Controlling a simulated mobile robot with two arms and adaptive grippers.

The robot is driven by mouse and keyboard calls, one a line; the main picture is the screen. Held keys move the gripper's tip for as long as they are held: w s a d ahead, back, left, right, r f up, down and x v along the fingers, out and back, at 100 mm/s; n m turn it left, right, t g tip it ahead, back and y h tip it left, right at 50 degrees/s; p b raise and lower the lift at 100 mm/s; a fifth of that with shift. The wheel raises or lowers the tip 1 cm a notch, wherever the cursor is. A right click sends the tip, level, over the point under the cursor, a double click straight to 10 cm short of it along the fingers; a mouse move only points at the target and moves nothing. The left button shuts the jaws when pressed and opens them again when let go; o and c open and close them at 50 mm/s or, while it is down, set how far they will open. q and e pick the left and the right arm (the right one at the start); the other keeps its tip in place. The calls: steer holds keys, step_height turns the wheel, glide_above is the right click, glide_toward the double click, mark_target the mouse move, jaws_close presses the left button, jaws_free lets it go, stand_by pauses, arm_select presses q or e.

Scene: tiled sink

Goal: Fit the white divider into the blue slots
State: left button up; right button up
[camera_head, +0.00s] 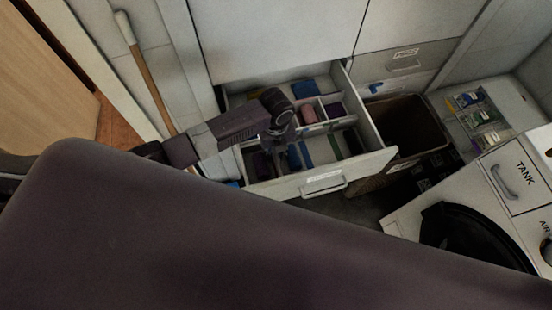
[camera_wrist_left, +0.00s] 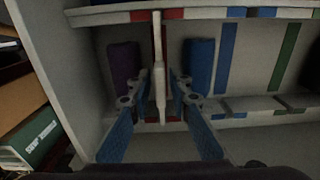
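The white divider (camera_wrist_left: 159,48) stands upright across a drawer compartment in the left wrist view. Its top end meets the far rail between red marks, and its lower end is near more red marks. My left gripper (camera_wrist_left: 162,82) has one fingertip on each side of the divider, with a narrow gap visible on the right. In the head view my left gripper (camera_head: 277,133) reaches down into the open drawer and hides part of it. The blue slots (camera_wrist_left: 250,12) are to the right of the divider, with a blue floor strip (camera_wrist_left: 227,58). My right gripper is not in view.
A purple block (camera_wrist_left: 122,66) and a blue block (camera_wrist_left: 201,64) flank the divider. A green strip (camera_wrist_left: 287,58) lies farther right. My own dark arm covers the foreground.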

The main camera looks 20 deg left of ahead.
arm_select(q)
jaws_close()
steer(key=shift+r, duration=0.1)
